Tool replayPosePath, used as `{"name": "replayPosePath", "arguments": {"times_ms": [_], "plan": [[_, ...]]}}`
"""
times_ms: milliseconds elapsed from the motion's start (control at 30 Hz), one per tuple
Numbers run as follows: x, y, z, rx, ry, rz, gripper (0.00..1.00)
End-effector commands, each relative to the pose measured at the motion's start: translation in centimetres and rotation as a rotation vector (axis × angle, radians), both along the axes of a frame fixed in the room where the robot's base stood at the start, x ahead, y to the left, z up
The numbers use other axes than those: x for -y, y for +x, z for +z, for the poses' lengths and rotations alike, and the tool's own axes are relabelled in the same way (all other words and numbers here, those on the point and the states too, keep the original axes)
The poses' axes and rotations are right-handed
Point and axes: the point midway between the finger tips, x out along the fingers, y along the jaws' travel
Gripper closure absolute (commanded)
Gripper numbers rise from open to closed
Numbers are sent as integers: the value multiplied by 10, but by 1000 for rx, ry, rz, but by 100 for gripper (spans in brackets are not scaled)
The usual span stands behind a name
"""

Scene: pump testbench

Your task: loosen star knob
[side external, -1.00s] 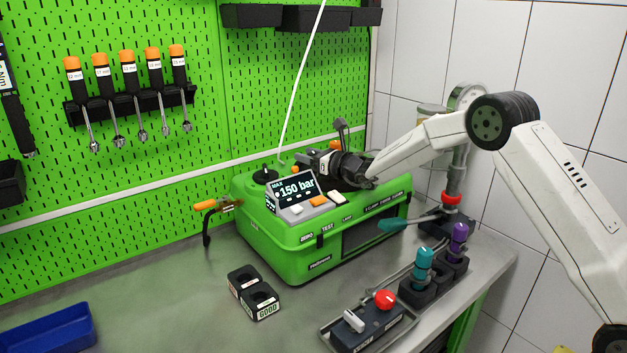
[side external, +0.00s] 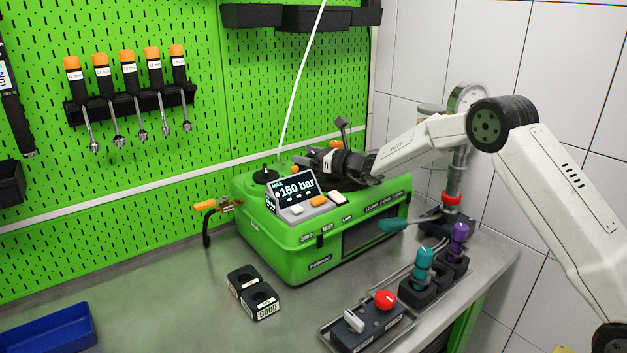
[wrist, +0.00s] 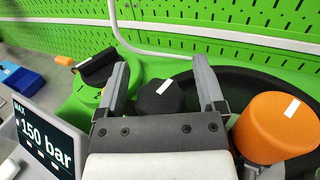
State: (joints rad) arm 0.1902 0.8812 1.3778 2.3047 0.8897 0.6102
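My gripper (wrist: 160,74) is open in the wrist view, its two grey fingers spread apart. A black knob (wrist: 160,98) with a white mark shows between the fingers; I cannot tell whether they touch it. Another black knob (wrist: 97,66) with a white mark sits left of the left finger, and it shows on the green case's top in the side external view (side external: 265,175). I cannot tell for certain which black knob is the star knob. In the side external view my gripper (side external: 308,160) is over the case behind the display, its fingertips hard to make out.
An orange knob (wrist: 278,126) stands close to the right finger. The display (side external: 292,187) reading 150 bar is in front of my gripper. A white hose (side external: 300,85) rises behind the green case (side external: 290,243). Black holders (side external: 254,292) and a blue bin (side external: 45,330) are on the bench.

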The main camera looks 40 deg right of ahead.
Motion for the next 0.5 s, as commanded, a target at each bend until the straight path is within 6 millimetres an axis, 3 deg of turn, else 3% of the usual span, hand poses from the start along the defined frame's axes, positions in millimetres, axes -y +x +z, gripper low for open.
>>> {"name": "replayPosePath", "arguments": {"times_ms": [500], "plan": [[5,-9,0,-2,-1,-1,12]]}}
